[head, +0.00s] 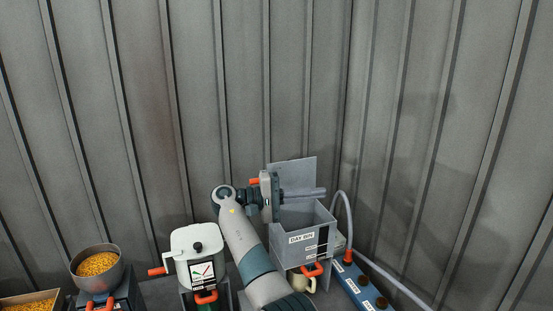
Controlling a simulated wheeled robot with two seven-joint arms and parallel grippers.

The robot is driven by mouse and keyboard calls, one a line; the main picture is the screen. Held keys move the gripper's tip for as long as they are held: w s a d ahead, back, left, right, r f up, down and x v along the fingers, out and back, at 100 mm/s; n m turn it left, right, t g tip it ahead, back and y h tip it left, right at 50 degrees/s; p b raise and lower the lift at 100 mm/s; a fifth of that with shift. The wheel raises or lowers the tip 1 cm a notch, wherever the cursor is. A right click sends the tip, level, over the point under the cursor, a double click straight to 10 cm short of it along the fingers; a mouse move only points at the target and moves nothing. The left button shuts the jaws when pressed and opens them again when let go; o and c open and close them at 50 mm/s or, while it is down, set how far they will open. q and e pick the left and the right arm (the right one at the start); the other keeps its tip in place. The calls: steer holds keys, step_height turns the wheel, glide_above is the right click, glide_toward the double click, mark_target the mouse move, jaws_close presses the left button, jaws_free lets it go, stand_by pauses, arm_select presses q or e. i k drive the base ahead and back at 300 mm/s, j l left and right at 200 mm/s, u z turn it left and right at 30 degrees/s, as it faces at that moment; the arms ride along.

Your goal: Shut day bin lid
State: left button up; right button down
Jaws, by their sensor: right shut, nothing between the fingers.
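The grey day bin (301,252), labelled DAY BIN, stands right of centre at the foot of the wall. Its lid (307,172) is raised, standing about upright at the back, so the bin is open at the top. My right gripper (318,191) is shut and empty. Its fingers point right, across the front of the raised lid and above the bin's opening. I cannot tell whether they touch the lid. My arm and gripper body hide part of the bin's left side and the lid's left edge. My left gripper is not in view.
Left of my arm is a white canister (183,241) with an orange handle and a dial. Further left are a bowl of yellow grain (97,264) and a grain tray (28,302). A blue unit (362,285) with a grey hose stands right of the bin. Corrugated walls close the back.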

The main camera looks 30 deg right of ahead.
mark_target(298, 173)
steer(key=i, duration=1.35)
